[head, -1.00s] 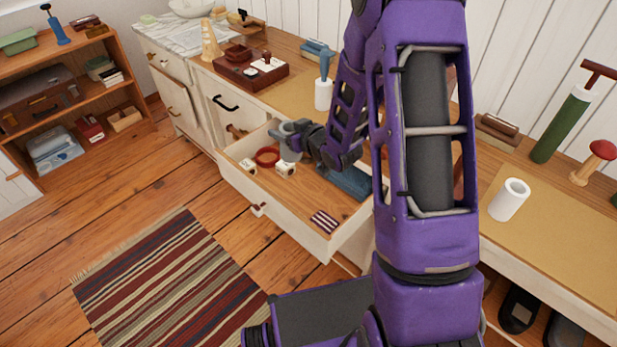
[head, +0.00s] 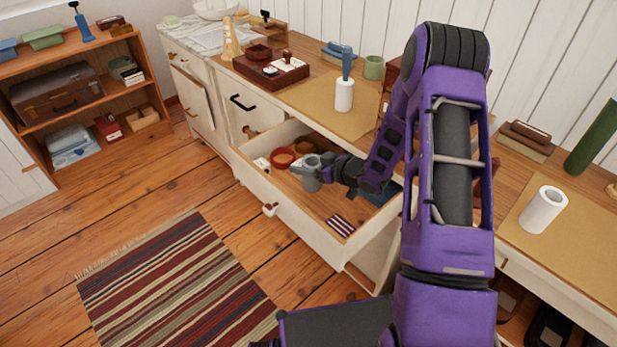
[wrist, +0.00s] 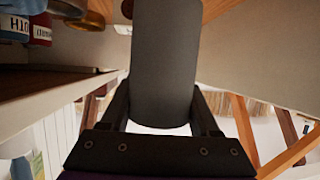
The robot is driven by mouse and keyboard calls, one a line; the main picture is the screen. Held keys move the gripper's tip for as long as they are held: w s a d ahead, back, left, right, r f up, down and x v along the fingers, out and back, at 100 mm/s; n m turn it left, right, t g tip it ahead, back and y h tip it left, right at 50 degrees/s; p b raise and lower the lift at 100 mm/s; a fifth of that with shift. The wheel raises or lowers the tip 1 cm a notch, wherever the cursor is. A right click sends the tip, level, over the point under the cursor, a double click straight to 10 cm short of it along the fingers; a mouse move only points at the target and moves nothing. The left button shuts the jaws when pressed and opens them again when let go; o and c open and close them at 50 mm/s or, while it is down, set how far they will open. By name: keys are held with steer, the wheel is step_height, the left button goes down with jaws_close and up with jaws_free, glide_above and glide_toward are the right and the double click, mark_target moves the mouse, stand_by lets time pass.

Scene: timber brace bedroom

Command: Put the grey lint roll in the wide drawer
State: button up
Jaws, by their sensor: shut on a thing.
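The grey lint roll (head: 311,178) is a plain dark grey cylinder. My gripper (head: 322,170) is shut on it; the wrist view shows the roll (wrist: 165,65) between the two fingers (wrist: 163,110). The wide drawer (head: 310,228) is pulled open, with a cream front. The roll is over the drawer's interior, low among its contents; I cannot tell whether it touches the drawer floor. My forearm hides part of the drawer's right side.
In the drawer are a red ring (head: 283,157), a brown ring (head: 303,145), a striped item (head: 341,224) and a blue item at the right. A white-based, blue-handled roller (head: 344,92) and a white roll (head: 543,209) stand on the countertop. A striped rug (head: 180,280) covers the floor.

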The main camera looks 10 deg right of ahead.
steer(key=shift+f+b, duration=0.35)
steer(key=shift+f, duration=1.6)
steer(key=shift+f, duration=0.1)
steer(key=o, duration=1.4)
steer(key=shift+s+d+r, duration=0.1)
steer(key=shift+d+r, duration=0.05)
steer(key=shift+r, duration=0.05)
steer(key=p+v, duration=0.1)
steer(key=v, duration=0.6)
steer(key=shift+s, duration=0.1)
